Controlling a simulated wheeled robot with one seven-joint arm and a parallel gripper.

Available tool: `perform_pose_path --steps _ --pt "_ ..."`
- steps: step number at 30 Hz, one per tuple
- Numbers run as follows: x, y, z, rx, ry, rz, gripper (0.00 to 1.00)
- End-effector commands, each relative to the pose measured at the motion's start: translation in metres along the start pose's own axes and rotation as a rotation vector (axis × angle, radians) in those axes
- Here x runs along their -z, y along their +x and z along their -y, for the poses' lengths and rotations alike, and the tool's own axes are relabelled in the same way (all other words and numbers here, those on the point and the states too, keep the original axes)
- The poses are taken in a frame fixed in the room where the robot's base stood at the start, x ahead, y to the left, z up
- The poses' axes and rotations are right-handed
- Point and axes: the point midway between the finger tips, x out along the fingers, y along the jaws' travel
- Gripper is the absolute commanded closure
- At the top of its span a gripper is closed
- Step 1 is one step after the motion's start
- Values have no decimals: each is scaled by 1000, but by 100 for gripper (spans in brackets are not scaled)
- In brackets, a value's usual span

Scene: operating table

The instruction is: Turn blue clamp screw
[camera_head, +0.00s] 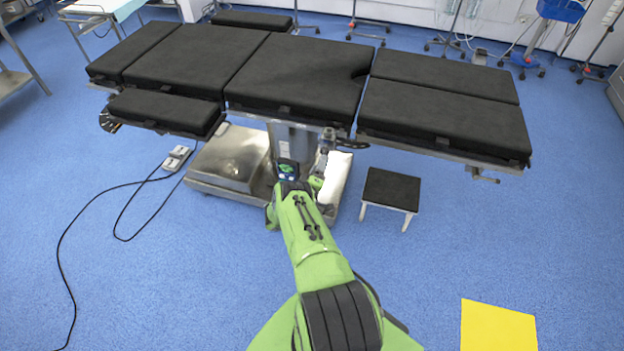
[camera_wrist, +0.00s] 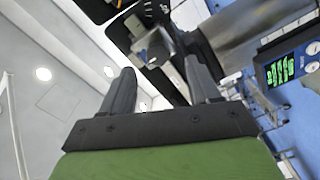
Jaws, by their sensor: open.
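The operating table (camera_head: 300,75) stands ahead with black pads and metal side rails. A small grey clamp-like part (camera_head: 329,136) hangs at its near edge, above my gripper (camera_head: 324,153) in the head view. In the wrist view, my gripper (camera_wrist: 163,78) has its two dark fingers apart with nothing held between them. Whether the fingers touch the part cannot be told.
The table's metal base (camera_head: 222,158) and column are close around my arm. A small black-topped step stool (camera_head: 391,189) stands to the right. A foot pedal (camera_head: 177,157) with a cable lies at left. A green-lit display (camera_wrist: 285,66) is right in the wrist view.

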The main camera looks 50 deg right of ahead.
Motion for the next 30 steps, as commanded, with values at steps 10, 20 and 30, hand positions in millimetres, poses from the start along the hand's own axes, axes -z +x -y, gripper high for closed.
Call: perform_pose_path --steps 10,20,30 --pt "1 -39 2 22 -14 -3 39" --pt "2 -71 3 8 -12 -10 39" --pt "1 -98 -3 -4 -1 -1 39"
